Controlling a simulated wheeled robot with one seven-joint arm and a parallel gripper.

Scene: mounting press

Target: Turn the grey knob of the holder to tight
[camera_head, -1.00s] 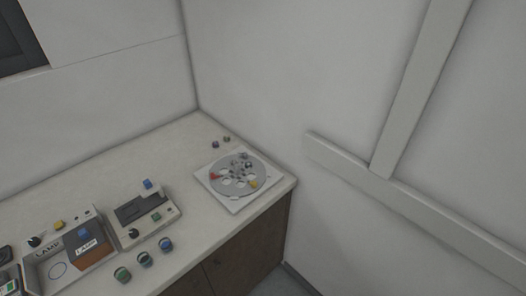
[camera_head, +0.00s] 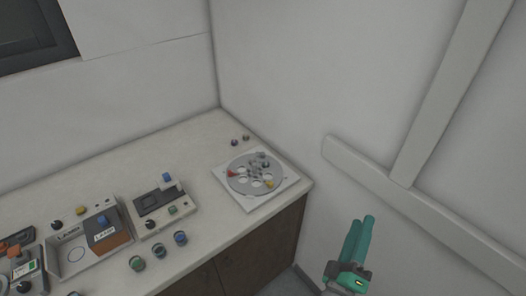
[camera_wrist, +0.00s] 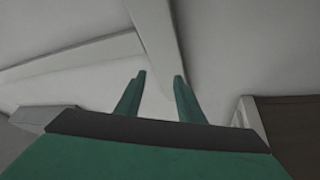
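The likely holder is a round grey disc (camera_head: 243,181) with several light round spots, on a white square plate (camera_head: 249,205) at the counter's right end. Small grey parts (camera_head: 262,163) cluster at its back right; which of them is the grey knob is too small to tell. A red part (camera_head: 231,174) and a yellow part (camera_head: 269,184) also sit on the disc. My green gripper (camera_head: 360,220) is right of the counter, in front of the wall and well apart from the holder. In the wrist view its two fingers (camera_wrist: 160,76) stand apart with nothing between them.
Left of the holder are a small device with a blue knob (camera_head: 151,201), a device marked LAMP (camera_head: 75,255), and several small jars (camera_head: 159,251). A wall rail (camera_head: 420,205) runs on the right.

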